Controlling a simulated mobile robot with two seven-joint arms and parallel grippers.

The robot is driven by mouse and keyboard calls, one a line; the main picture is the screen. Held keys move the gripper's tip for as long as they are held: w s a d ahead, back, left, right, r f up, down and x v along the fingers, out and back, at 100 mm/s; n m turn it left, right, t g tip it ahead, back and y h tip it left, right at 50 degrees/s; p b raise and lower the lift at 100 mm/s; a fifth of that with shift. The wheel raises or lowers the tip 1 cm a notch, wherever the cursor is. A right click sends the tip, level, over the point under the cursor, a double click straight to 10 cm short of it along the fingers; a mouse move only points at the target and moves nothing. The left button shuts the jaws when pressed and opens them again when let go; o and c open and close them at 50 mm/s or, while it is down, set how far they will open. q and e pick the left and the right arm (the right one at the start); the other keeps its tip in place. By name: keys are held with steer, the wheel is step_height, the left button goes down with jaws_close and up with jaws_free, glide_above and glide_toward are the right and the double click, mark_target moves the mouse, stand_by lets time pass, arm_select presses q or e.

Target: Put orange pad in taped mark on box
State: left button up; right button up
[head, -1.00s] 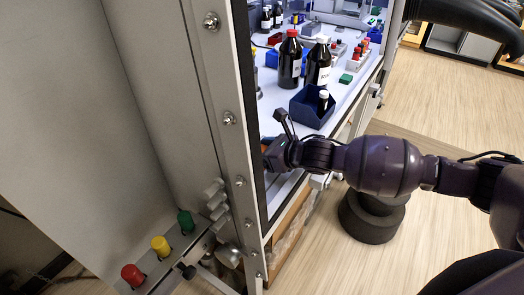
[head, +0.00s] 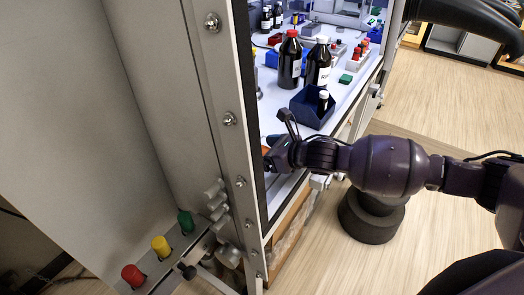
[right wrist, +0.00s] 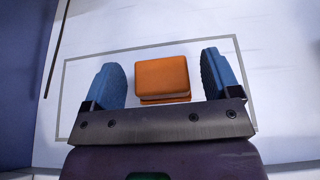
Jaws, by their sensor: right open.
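The orange pad (right wrist: 163,76) lies inside a grey taped outline (right wrist: 150,46) on a white surface in the right wrist view. It sits near the middle of the outline's width, with a lower orange edge showing along its near side. My right gripper (right wrist: 164,65) is open, its blue fingers standing to the left and right of the pad with gaps on both sides. In the head view my right gripper (head: 274,152) is at the cabinet opening, partly behind the grey frame. A sliver of orange (head: 265,151) shows beside it. My left gripper is not in view.
A dark blue bin (head: 311,112) with a small white-capped bottle stands just beyond my right wrist. Dark bottles (head: 290,62) and racks stand farther back. The grey frame post (head: 229,118) is close to the left of the gripper.

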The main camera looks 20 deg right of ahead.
steer(key=v, duration=1.1)
steer(key=shift+f, duration=0.1)
